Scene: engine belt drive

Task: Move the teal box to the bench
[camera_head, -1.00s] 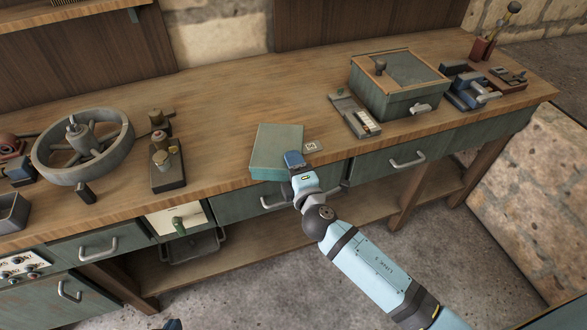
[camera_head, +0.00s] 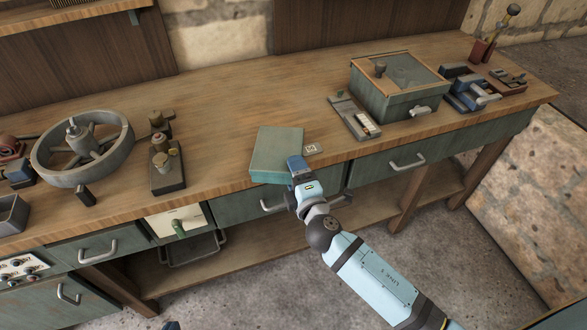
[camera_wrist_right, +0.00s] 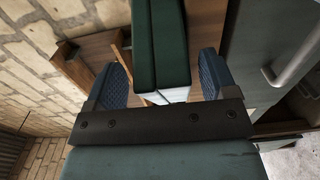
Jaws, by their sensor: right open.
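The teal box (camera_head: 277,152) lies flat on the wooden bench (camera_head: 225,110), at its front edge near the middle. My right gripper (camera_head: 296,165) is at the box's front right corner. In the right wrist view the box (camera_wrist_right: 159,45) shows dark green between the two spread fingers of my right gripper (camera_wrist_right: 162,85), with a gap visible on each side. The jaws are open and not closed on it. Only a small tip of what appears to be my left gripper (camera_head: 172,325) shows at the bottom edge, too little to tell its state.
A small white tag (camera_head: 311,148) lies just right of the box. A lidded green chest (camera_head: 398,88) and a slim tray (camera_head: 355,117) stand further right. A flywheel (camera_head: 83,150) and a dark block with knobs (camera_head: 167,170) are left. The bench behind the box is clear.

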